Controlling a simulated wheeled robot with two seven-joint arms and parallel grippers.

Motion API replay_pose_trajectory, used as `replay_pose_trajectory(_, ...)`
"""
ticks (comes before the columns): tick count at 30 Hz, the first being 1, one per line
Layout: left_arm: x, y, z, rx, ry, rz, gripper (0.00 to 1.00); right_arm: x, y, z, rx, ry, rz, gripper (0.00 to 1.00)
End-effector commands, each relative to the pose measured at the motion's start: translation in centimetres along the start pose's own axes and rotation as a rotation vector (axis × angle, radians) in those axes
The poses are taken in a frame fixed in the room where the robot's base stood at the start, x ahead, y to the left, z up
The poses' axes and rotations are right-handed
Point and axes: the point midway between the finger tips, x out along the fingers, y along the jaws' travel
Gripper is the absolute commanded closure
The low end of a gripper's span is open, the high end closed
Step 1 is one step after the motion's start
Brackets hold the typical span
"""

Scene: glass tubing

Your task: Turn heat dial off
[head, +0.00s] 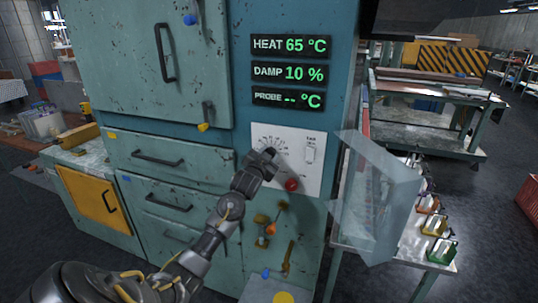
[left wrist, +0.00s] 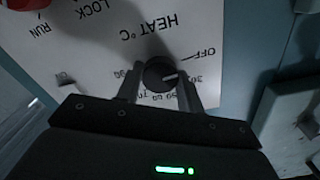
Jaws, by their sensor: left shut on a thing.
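The heat dial (left wrist: 158,73) is a dark round knob on a white control panel (head: 318,171), with an upside-down "HEAT °C" label in the left wrist view. Its white pointer line aims right, toward the gap between the OFF mark and the 30 mark. My left gripper (head: 266,155) reaches the panel and hides most of the dial in the head view. In the left wrist view its two fingers (left wrist: 160,84) stand on either side of the knob, shut on it. The heat display (head: 292,46) reads 65 °C. My right gripper is not in view.
A red knob (head: 291,185) sits low on the panel, and a pale switch (head: 310,154) is at its right. A clear tilted pane (head: 378,195) stands right of the cabinet. Drawer handles (head: 158,159) stick out at left. Small coloured levers (head: 271,229) are below the panel.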

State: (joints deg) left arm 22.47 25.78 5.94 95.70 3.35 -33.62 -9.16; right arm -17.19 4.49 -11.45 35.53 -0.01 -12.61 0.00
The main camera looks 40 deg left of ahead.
Motion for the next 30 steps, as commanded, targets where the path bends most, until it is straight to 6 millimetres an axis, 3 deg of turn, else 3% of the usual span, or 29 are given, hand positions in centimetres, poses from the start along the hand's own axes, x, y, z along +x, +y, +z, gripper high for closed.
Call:
replay_pose_trajectory(13,0.00,0.03,0.00,-0.012,0.000,0.000,0.85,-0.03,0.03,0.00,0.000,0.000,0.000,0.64)
replay_pose_trajectory(14,0.00,0.03,0.00,-0.012,0.000,0.000,0.60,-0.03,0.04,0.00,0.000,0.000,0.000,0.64)
replay_pose_trajectory(18,0.00,0.02,0.00,-0.011,0.000,0.000,0.42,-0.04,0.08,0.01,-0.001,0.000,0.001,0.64)
replay_pose_trajectory(30,-0.73,0.06,0.15,-0.010,0.001,0.000,0.41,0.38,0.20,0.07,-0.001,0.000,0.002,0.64)
